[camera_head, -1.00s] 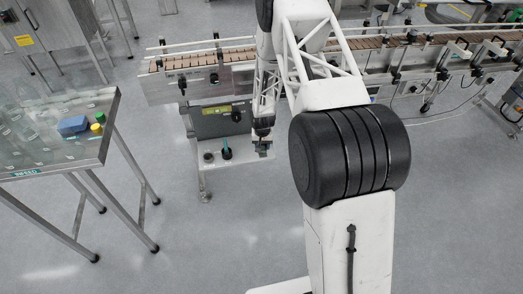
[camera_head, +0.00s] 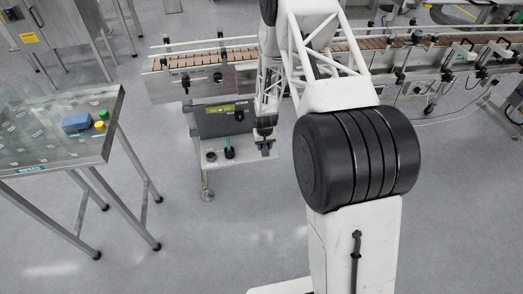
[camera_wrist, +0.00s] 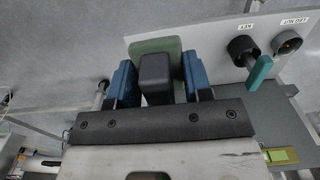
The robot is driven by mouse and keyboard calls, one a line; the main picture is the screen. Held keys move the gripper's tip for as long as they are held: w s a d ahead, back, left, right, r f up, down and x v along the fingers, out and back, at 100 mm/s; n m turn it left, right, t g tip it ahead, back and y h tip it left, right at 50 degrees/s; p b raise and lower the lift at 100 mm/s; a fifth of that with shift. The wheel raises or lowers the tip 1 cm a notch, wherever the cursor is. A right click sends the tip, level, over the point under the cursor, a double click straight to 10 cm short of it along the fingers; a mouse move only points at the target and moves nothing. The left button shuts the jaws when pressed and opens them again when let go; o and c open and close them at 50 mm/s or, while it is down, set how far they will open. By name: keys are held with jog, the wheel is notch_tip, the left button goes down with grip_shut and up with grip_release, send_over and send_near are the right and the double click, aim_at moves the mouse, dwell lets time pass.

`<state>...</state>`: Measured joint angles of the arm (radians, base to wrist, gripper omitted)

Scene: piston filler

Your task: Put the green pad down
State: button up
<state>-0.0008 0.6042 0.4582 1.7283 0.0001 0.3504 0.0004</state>
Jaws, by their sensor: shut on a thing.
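The green pad (camera_wrist: 155,45) is a rounded, dull green block at the top of the wrist view. It sits beyond a dark grey block between my blue gripper fingers. My gripper (camera_wrist: 160,75) is shut on the pad. In the wrist view, the pad overlaps the left edge of a white panel (camera_wrist: 218,48); I cannot tell whether they touch. In the head view, my gripper (camera_head: 266,145) is small, points down near the panel's right end below the conveyor, and the pad cannot be made out.
A conveyor (camera_head: 200,65) runs behind. A steel table (camera_head: 60,160) with a blue block (camera_head: 76,123) and yellow and green pieces stands left. Floor shows between.

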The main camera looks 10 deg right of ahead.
jog(key=s+a+f, duration=0.4)
jog(key=a+f, duration=0.2)
jog(key=f, duration=0.4)
jog(key=shift+s, duration=0.35)
jog(key=shift+w, duration=0.15)
send_over(247, 153)
jog(key=shift+s+a+f, duration=0.1)
jog(key=shift+s+f, duration=0.25)
jog(key=shift+f, duration=0.35)
jog(key=shift+w, duration=0.15)
jog(key=shift+w, duration=0.25)
jog(key=shift+f, duration=1.8)
jog(key=shift+f, duration=0.55)
